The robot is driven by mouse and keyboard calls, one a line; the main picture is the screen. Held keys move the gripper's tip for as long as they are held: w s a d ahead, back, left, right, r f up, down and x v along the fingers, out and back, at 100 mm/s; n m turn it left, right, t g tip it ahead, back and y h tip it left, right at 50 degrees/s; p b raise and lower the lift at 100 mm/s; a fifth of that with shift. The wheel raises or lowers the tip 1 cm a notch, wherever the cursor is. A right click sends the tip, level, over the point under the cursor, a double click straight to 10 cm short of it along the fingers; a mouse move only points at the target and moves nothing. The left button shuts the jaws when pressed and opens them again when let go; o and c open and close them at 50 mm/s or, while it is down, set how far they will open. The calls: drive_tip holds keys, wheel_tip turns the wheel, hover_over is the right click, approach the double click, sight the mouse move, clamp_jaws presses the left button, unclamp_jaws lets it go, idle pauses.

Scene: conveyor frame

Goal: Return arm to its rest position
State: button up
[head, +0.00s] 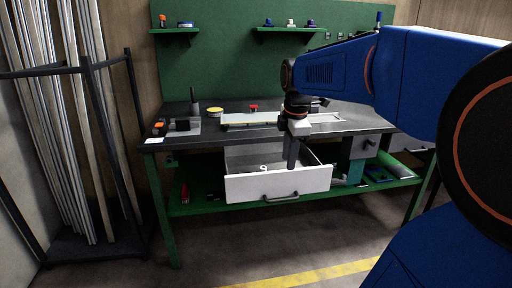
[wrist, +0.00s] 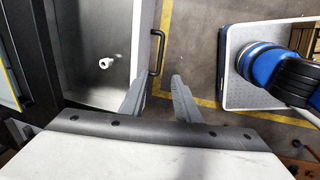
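My blue arm (head: 345,68) reaches in from the right of the head view, toward the workbench. My gripper (head: 292,166) points down over the open drawer area in that view. In the wrist view its two grey fingers (wrist: 158,84) stand apart with nothing between them; floor shows in the gap. The white-fronted drawer (head: 278,184) is pulled out under the bench top. In the wrist view the drawer's black handle (wrist: 156,52) is just beyond the fingers, and I cannot tell the exact distance.
A small white ring-like part (wrist: 106,62) lies in the drawer. The dark workbench top (head: 240,137) carries several small items. A rack of long bars (head: 87,70) stands at the left. Floor (head: 235,245) in front of the bench is clear, with a yellow line.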

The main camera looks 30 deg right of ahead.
drive_tip(key=s+a+f+m+t, duration=0.1)
drive_tip(key=s+a+f+m, duration=0.4)
drive_tip(key=s, duration=0.4)
drive_tip(key=s+a+f+m+t, duration=0.1)
drive_tip(key=s+a+f+m, duration=0.4)
drive_tip(key=s+a+m, duration=0.2)
drive_tip(key=s+m, duration=0.2)
drive_tip(key=shift+s+a+f+m+t+y, duration=0.15)
drive_tip(key=shift+s+f+m+t+y, duration=0.15)
drive_tip(key=shift+s+f, duration=0.05)
